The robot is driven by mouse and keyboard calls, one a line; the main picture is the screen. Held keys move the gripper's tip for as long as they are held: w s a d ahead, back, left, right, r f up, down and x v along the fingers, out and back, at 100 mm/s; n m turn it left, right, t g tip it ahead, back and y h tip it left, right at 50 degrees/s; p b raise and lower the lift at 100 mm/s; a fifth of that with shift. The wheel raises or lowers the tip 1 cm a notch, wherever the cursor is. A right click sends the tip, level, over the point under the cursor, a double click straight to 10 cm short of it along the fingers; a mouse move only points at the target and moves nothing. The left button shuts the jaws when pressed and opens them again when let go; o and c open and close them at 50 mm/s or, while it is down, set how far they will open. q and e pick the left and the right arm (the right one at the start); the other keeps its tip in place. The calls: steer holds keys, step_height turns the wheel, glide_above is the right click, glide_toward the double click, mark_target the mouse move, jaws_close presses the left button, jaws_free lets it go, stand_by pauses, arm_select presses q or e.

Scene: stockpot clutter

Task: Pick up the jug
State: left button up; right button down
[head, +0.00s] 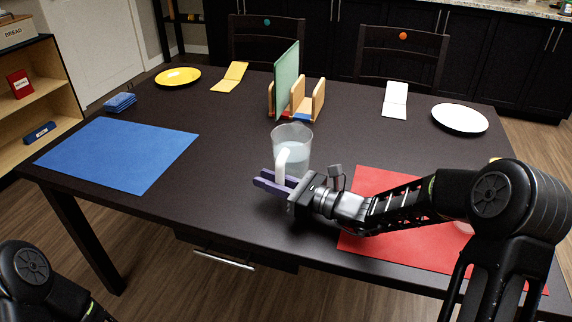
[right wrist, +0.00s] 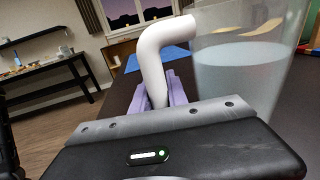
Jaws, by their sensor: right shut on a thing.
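The jug (head: 298,142) is clear, with a white handle (head: 283,167) and a pale liquid inside. It is upright, over the dark table near its front edge; I cannot tell whether its base touches the table. My right gripper (head: 273,181) has purple fingers and is shut on the jug's handle. In the right wrist view the handle (right wrist: 158,62) runs down between the purple fingers, and the jug's body (right wrist: 240,65) is to the right. My left gripper is not in view; only part of my left arm shows at the lower left.
A blue mat (head: 120,153) lies left on the table (head: 215,185); a red mat (head: 385,240) lies under my right arm. Behind the jug stands a wooden rack (head: 312,101) with a green board (head: 287,75). A yellow plate (head: 178,77) and white plate (head: 460,118) are farther back.

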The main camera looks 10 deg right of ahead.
steer(key=shift+r, duration=0.25)
step_height(320, 180, up, 10)
steer(key=p, duration=0.2)
steer(key=shift+f, duration=0.2)
stand_by(0.7)
steer(key=shift+r, duration=0.1)
stand_by(0.7)
